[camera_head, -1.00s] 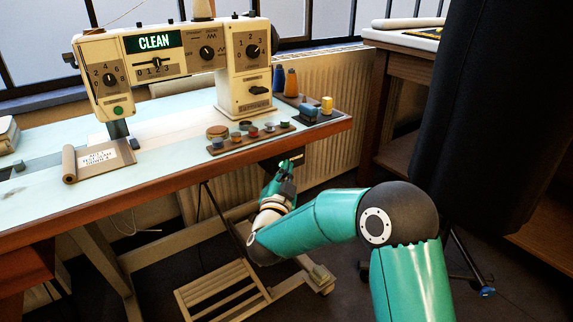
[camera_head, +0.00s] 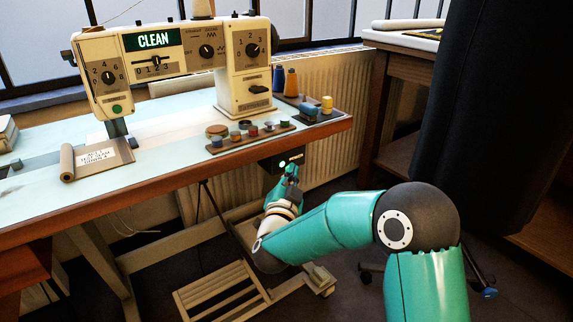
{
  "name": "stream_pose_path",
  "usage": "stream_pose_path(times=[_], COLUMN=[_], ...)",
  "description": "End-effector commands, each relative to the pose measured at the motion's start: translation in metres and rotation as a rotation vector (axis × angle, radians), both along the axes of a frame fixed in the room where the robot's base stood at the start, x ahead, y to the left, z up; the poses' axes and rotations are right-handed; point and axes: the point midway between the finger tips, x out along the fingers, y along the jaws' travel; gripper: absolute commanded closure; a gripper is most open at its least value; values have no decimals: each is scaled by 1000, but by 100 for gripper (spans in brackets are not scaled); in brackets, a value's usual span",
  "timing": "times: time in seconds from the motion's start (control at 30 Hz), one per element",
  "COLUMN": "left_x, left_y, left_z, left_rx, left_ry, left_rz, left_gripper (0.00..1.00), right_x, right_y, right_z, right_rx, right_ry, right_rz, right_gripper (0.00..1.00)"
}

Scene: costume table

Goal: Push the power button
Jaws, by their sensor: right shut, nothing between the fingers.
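A dark box (camera_head: 297,157) hangs under the right part of the table's front edge, with a small bright green-lit spot (camera_head: 282,164) on its face that looks like the power button. My right gripper (camera_head: 291,170) is shut and empty, just below and right of the lit spot. I cannot tell whether its tips touch the box. The cream sewing machine (camera_head: 185,60) stands on the table, its display reading CLEAN. It also has a round green button (camera_head: 117,109) at its lower left. My left gripper is not in view.
The table (camera_head: 170,187) has a wooden front edge above my right gripper. A wooden slatted pedal (camera_head: 220,290) lies below. A black hanging form (camera_head: 470,110) stands at right.

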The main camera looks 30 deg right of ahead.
Motion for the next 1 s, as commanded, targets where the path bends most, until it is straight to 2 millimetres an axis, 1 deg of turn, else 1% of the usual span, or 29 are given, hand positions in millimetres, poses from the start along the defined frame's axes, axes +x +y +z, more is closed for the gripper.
stream_pose_path(times=[0.2, 0.53, 0.7, 1.0], left_x=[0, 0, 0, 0], left_y=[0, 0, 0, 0], left_z=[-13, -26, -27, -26], left_rx=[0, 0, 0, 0], left_ry=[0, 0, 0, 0], left_rz=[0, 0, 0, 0], left_gripper=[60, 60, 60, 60], right_x=[-21, -51, -56, -56], right_y=[-2, -4, -4, -4], right_z=[-2, -1, 0, 0], right_rx=[0, 0, 0, 0], right_ry=[-1, -1, 0, 0], right_rz=[0, 1, 1, 0], right_gripper=[100, 100, 100, 100])
